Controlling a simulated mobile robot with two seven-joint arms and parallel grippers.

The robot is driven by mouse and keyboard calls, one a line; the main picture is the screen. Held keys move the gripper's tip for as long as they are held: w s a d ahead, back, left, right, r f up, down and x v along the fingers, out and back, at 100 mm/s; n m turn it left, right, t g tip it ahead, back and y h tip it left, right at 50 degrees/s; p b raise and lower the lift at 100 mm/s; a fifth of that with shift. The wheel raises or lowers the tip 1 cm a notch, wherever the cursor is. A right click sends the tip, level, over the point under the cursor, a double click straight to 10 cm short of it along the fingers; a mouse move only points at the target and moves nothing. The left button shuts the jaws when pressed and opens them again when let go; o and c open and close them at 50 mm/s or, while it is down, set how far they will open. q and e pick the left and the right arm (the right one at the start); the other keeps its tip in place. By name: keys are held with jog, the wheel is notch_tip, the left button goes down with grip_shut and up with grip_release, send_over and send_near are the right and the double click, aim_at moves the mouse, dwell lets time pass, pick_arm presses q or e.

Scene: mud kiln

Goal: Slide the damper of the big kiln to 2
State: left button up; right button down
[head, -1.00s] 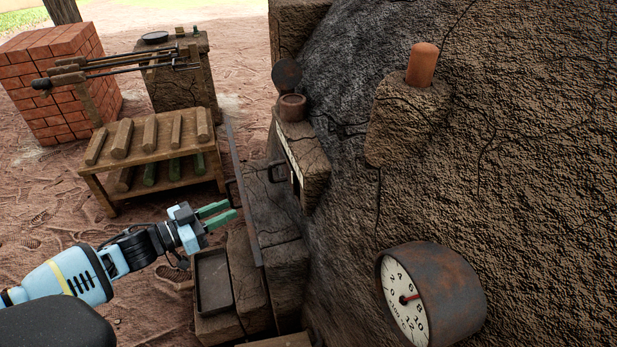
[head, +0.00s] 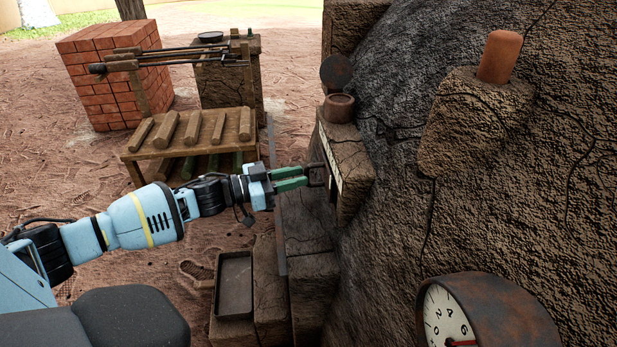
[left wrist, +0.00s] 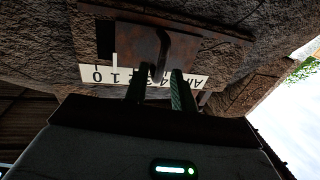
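The damper of the big kiln shows in the left wrist view as a rusty plate with a bent handle (left wrist: 150,50). A white number scale (left wrist: 98,73) beside it appears upside down, partly hidden by the handle and fingers. In the head view the dark handle (head: 328,182) stands at the white scale (head: 329,152) on the kiln's side block. My left gripper (head: 306,177) is at the handle, its two green fingers apart, with the handle at their tips. I cannot tell whether they touch it. The damper's exact reading is unclear. My right gripper is out of view.
The kiln wall (head: 390,200) fills the right side, with a round dial gauge (head: 500,315) low down. A clay plug (head: 500,57) sits higher up. A log rack (head: 190,140) and a brick stack (head: 110,75) stand behind my left arm. A tray (head: 234,285) lies below it.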

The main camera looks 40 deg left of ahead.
aim_at(307, 174)
pick_arm(q)
jog(key=x, duration=0.3)
jog(key=shift+w+b, duration=0.15)
jog(key=shift+b, duration=0.25)
jog(key=shift+c, duration=0.4)
grip_shut()
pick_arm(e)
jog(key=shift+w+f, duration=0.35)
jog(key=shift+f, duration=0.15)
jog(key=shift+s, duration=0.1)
